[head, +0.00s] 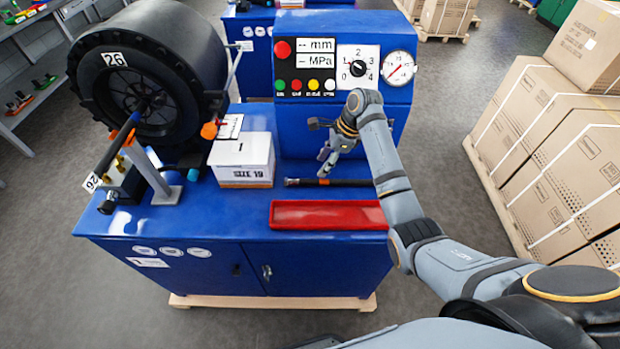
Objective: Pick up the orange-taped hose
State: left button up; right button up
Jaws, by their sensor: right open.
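A short black hose (335,183) lies flat across the blue bench top, between the white box and my right arm. A fitting shows at its left end, and its right end is partly hidden behind my arm. My right gripper (325,161) is open and empty. In the picture its fingertips are just above the middle of the hose, and they look apart from it. My left gripper is not in view.
A red tray (328,215) lies in front of the hose. A white box (242,160) stands left of it, and the blue control panel (346,72) rises behind. A black crimper drum (150,75) and a hose stand (160,180) fill the left side.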

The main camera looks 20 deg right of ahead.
aim_at(312, 180)
jog(key=x, duration=0.3)
jog(key=shift+r, duration=0.1)
jog(key=shift+w+a+f, duration=0.1)
jog(key=shift+w+f, duration=0.25)
jog(key=shift+f, duration=0.1)
jog(key=shift+s+a+f+p, duration=0.1)
jog(key=shift+a+f+p, duration=0.05)
jog(key=shift+f+p, duration=0.3)
jog(key=shift+s+a+f+p, duration=0.1)
jog(key=shift+a+f+p, duration=0.15)
jog(key=shift+f, duration=0.25)
jog(key=x, duration=0.3)
jog(key=shift+d, duration=0.1)
jog(key=shift+w, duration=0.1)
jog(key=c, duration=0.7)
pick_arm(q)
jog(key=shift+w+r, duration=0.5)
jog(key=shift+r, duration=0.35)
pick_arm(e)
grip_shut()
